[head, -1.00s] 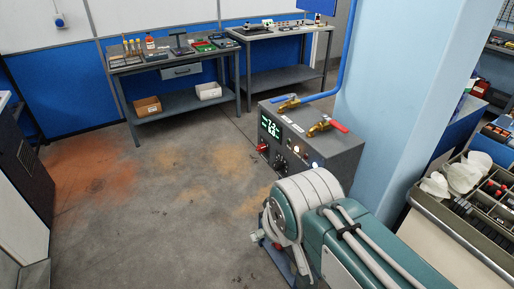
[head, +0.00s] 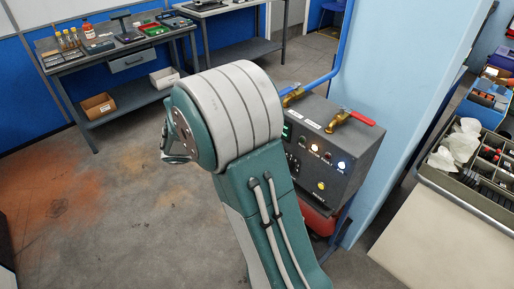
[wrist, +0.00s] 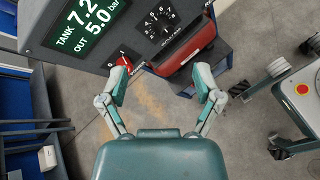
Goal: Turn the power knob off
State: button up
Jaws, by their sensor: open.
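My gripper (wrist: 168,86) is open and empty, fingers spread wide below the panel. In the head view the control box (head: 350,152) stands right of my arm, which hides the knob and most of the display.
A black numbered dial (wrist: 159,23) and a green display (wrist: 86,27) are near the knob. A red tank (wrist: 188,46) lies beneath the box, close to my right finger. Valves with a red handle (head: 362,119) top the box. A blue pillar (head: 405,95) stands right.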

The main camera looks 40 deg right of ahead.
jog(key=w+d+f+n+t+h, duration=0.2)
jog(key=w+f+n+h, duration=0.1)
jog(key=w+f+n, duration=0.3)
jog(key=w+d+f+n+t+h, duration=0.1)
jog(key=w+f+n+t+h, duration=0.2)
jog(key=f, duration=0.5)
jog(key=shift+g, duration=0.5)
jog(key=d, duration=0.3)
jog(key=w+d, duration=0.1)
jog(key=d, duration=0.7)
jog(key=shift+w+d+f, duration=0.1)
jog(key=shift+w+f, duration=0.15)
grip_shut()
